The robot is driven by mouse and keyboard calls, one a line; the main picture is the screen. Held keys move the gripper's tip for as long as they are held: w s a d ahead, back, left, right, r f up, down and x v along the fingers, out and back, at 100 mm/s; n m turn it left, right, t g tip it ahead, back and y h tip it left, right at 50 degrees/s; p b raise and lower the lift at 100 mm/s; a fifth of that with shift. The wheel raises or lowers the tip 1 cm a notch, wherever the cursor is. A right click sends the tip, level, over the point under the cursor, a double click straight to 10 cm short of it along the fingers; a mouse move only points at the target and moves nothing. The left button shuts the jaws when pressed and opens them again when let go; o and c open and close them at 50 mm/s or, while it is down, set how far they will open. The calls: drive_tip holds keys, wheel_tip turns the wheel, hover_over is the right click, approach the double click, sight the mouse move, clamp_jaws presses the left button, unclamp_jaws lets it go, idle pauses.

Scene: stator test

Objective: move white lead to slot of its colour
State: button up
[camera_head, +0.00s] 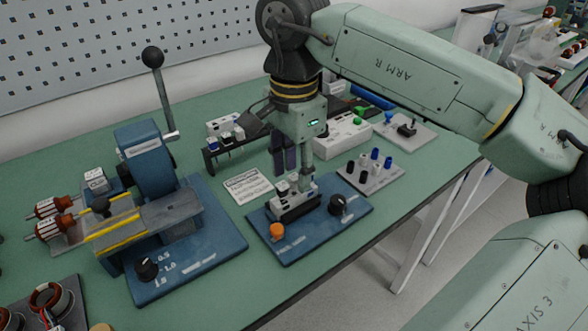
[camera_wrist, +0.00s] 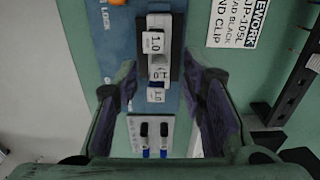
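My gripper (camera_head: 294,164) is low over the black holder (camera_head: 297,206) on the blue test plate (camera_head: 322,228). In the wrist view its two dark fingers (camera_wrist: 160,80) stand apart, with clear gaps to the white pieces between them. The white pieces sit in a row at the black holder; one white piece (camera_wrist: 153,42) is marked 1.0, and another white piece (camera_wrist: 158,74) lies closer to the finger line. I cannot tell which is the white lead, or whether its lower end is seated. The gripper partly hides the holder in the head view.
An orange button (camera_head: 277,231) and a black knob (camera_head: 342,205) flank the holder. A grey plate (camera_head: 395,170) with blue and black pegs stands to the right. A dark rack (camera_head: 212,164) stands behind left, the blue lever press (camera_head: 150,165) further left. A printed card (camera_head: 247,186) lies between.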

wheel_tip(320, 180, up, 11)
drive_tip(key=shift+r, duration=0.2)
